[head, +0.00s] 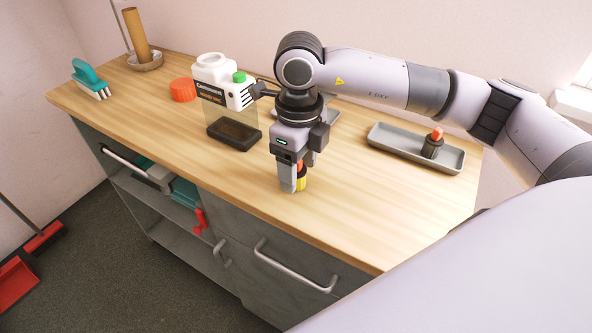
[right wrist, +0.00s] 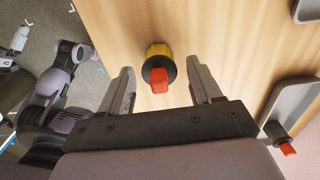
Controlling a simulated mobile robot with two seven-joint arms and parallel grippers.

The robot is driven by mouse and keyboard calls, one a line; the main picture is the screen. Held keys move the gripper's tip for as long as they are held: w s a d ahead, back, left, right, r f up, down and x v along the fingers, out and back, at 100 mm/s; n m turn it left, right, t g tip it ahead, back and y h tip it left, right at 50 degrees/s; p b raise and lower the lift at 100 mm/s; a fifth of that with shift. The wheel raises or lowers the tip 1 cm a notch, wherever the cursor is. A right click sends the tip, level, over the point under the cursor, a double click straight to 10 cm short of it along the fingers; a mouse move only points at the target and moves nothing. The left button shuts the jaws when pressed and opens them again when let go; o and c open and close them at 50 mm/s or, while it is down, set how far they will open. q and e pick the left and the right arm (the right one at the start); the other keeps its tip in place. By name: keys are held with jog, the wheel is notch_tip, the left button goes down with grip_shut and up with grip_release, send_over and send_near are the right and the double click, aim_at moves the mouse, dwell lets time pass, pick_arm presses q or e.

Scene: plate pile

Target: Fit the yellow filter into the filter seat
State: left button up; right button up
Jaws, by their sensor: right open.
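The yellow filter (head: 302,182) stands on the wooden worktop near its front edge, partly hidden by my right gripper (head: 293,187) in the head view. In the right wrist view the filter (right wrist: 157,51) shows a yellow body, a dark collar and a red tab. My right gripper (right wrist: 160,68) is open, with one finger on each side of the filter; a gap shows on both sides. A white and black machine (head: 226,97) with a clear section, dark base and green cap stands to the left. I cannot make out the filter seat. My left gripper is not in view.
A grey tray (head: 390,139) at right holds a dark filter with a red tab (head: 433,145). Another grey tray lies partly behind my right arm. The front-right worktop is clear.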

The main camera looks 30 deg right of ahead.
jog(key=shift+f, duration=0.85)
jog(key=c, duration=1.1)
jog(key=shift+r, duration=0.1)
notch_tip(320, 180, up, 20)
jog(key=shift+f+p, duration=0.1)
jog(key=shift+p, duration=0.35)
